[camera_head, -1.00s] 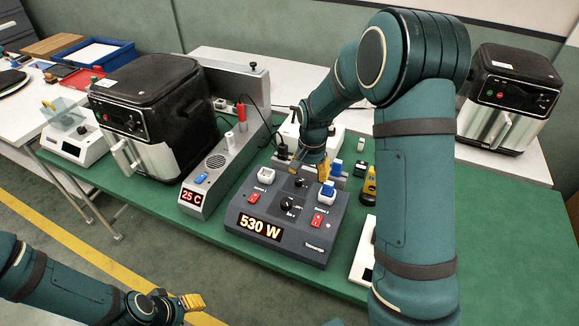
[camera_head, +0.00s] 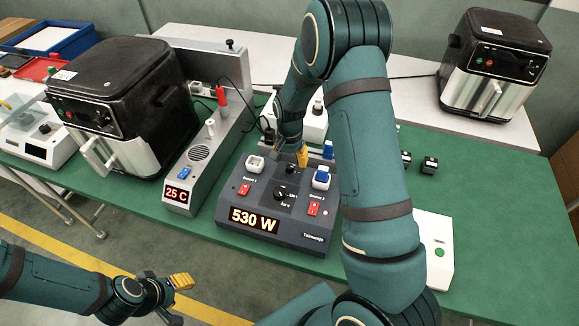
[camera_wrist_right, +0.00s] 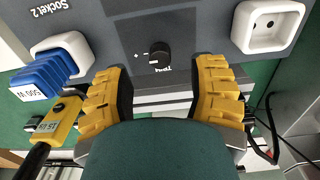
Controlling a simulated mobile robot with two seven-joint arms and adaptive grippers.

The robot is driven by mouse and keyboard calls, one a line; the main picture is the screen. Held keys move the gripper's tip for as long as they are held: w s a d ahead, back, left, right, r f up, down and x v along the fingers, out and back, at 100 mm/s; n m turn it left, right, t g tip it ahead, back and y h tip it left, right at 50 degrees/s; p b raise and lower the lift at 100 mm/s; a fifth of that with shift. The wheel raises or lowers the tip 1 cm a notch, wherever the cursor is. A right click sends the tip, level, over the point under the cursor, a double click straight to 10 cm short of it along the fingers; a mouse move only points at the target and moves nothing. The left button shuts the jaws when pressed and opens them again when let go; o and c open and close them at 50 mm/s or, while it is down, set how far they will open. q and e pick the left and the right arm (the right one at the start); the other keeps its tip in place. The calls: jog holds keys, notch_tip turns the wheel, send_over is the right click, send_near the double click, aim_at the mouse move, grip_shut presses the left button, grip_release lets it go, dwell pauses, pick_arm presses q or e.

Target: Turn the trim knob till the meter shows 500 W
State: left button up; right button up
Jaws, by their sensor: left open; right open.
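The grey control box (camera_head: 230,205) stands on the green table, and its meter (camera_head: 254,220) shows 530 W. The small black trim knob (camera_head: 291,168) is on top, near the back edge. In the right wrist view, the trim knob (camera_wrist_right: 160,55) has a TRIM label and plus and minus marks. My right gripper (camera_head: 302,156) is at the box's back edge. In the right wrist view, its yellow fingers (camera_wrist_right: 162,88) are spread, with the knob ahead of the gap between them; contact is not visible. My left gripper (camera_head: 178,299) is open and empty, low at front left.
A larger dial (camera_head: 281,193), red switches, a white socket (camera_head: 255,164) and a blue block (camera_head: 321,178) are on the box. A white device (camera_head: 435,245) is at right.

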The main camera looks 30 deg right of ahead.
aim_at(290, 166)
jog(key=shift+f, duration=1.9)
grip_shut()
